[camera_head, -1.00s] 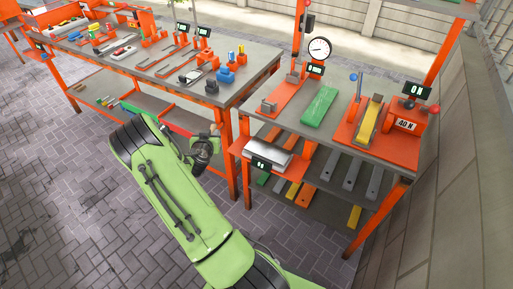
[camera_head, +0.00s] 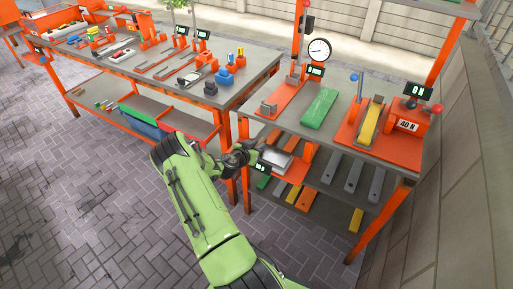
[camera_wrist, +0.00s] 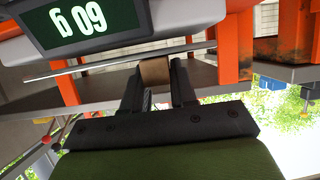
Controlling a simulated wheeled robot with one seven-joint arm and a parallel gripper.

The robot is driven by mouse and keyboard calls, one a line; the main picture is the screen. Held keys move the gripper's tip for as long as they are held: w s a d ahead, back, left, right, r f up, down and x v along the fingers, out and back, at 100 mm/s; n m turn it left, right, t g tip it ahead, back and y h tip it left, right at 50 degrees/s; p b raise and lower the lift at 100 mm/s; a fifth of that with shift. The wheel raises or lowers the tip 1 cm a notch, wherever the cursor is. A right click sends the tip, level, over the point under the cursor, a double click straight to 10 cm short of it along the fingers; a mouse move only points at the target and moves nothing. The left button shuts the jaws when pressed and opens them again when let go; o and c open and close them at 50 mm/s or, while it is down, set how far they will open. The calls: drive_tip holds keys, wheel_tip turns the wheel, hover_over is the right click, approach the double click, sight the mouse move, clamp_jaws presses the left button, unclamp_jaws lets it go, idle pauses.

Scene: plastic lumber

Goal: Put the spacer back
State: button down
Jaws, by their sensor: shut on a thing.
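The spacer appears to be a small tan-brown block (camera_wrist: 155,72) between my fingertips in the wrist view. My gripper (camera_wrist: 158,84) is shut on it. The wrist picture is upside down. The block is at the edge of the scale's metal pan, and I cannot tell for sure whether it touches the pan. In the head view my gripper (camera_head: 245,152) is beside the left end of the scale pan (camera_head: 279,160), and the block cannot be made out there.
A right-hand bench (camera_head: 335,148) holds a green bar (camera_head: 319,107), a dial gauge (camera_head: 319,49) and an orange force tester (camera_head: 386,145). Several bars lie on its lower shelf. The long left bench (camera_head: 240,87) carries tools and blue parts. Paving on the left is clear.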

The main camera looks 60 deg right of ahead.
drive_tip(key=c, duration=0.9)
unclamp_jaws()
